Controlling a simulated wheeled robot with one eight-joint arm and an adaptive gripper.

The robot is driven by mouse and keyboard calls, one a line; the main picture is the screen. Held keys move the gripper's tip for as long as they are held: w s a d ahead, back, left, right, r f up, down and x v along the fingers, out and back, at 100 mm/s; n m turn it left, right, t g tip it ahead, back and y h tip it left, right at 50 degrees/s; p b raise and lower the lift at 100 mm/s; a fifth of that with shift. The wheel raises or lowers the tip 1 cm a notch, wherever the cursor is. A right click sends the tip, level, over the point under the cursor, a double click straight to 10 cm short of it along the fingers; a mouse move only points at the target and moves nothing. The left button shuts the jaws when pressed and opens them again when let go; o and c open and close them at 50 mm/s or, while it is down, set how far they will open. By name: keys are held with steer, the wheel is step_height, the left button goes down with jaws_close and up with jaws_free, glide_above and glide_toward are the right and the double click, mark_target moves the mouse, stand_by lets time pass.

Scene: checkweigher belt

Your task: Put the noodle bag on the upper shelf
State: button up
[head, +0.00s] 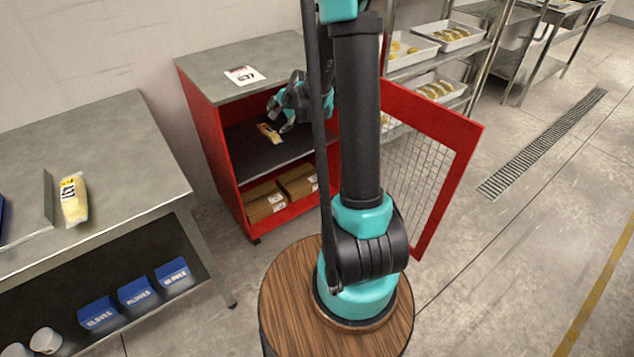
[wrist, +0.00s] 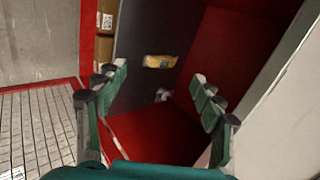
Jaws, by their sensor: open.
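A yellow noodle bag (head: 268,132) with a pale label lies on the dark upper shelf (head: 250,152) inside the red cabinet. My gripper (head: 280,123) is at the cabinet opening, close to this bag in the head view. In the wrist view my gripper (wrist: 160,78) is open, with nothing between its fingers. The bag (wrist: 160,61) shows beyond the fingertips, apart from them, on the dark shelf (wrist: 140,40). A second, similar yellow bag (head: 74,200) with a label lies on the steel table at left.
The cabinet's red mesh door (head: 432,125) stands open at right. Brown cartons (head: 265,203) fill the lower shelf. A label lies on the grey cabinet top (head: 285,60). Blue glove boxes (head: 138,292) sit under the left table (head: 110,150). Trays (head: 441,35) stand on a rack behind.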

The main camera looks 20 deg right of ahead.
steer(key=s+d+n+g+h, duration=0.1)
steer(key=s+n, duration=0.5)
steer(key=s, duration=1.1)
steer(key=s+d+n+g+h, duration=0.2)
steer(key=s+n, duration=0.5)
steer(key=s, duration=1)
steer(key=shift+d+f, duration=0.35)
steer(key=shift+f, duration=0.05)
steer(key=shift+w, duration=0.1)
steer(key=shift+c, duration=0.6)
